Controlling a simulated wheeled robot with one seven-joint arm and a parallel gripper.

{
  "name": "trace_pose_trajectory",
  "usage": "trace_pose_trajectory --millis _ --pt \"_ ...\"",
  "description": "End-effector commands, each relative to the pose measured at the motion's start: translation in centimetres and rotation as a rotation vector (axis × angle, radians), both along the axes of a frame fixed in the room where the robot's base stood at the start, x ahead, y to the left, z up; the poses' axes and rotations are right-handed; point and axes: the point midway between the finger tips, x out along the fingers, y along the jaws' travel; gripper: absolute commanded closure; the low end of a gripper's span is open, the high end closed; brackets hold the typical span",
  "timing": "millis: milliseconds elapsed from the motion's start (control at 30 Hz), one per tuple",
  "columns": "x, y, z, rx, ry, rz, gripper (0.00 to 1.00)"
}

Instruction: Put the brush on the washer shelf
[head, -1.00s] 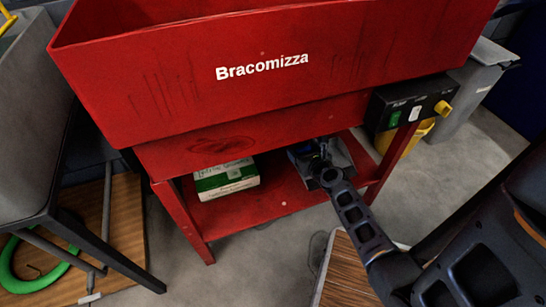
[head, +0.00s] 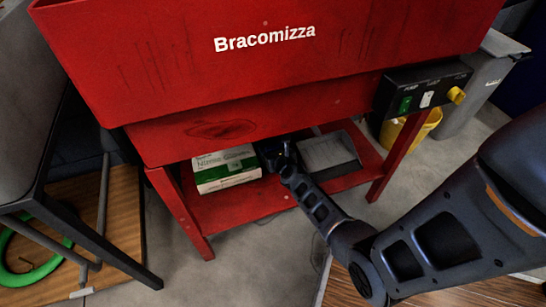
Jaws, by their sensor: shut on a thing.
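The washer is a red cabinet marked "Bracomizza" with a red lower shelf (head: 245,207) between its legs. My gripper (head: 284,156) reaches in low over this shelf, between a box and a grey pan. It is small, dark and mostly hidden by my own wrist. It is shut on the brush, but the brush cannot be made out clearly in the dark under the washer. I cannot tell whether the brush touches the shelf.
A white and green glove box (head: 226,170) stands on the shelf just left of my gripper. A grey pan (head: 330,153) lies close on its right. The washer's body overhangs the shelf. The shelf's front strip is clear. A yellow bucket (head: 425,124) stands at right.

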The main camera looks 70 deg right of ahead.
Motion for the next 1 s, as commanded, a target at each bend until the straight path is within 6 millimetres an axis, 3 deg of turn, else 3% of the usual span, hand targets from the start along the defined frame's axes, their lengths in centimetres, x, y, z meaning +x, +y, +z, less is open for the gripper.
trace_pose_trajectory --millis 33,167,567,600,700,1000 --pt "0.0 0.0 -1.3 0.000 0.000 0.000 0.56" --pt "0.0 0.0 -2.6 0.000 0.000 -0.001 0.56" --pt "0.0 0.0 -2.8 0.000 0.000 0.000 0.56" --pt "-0.1 0.0 -2.7 0.000 0.000 0.000 0.24" --pt "0.0 0.0 -2.7 0.000 0.000 0.000 0.16" --pt "-0.1 0.0 -2.4 0.000 0.000 -0.001 0.16"
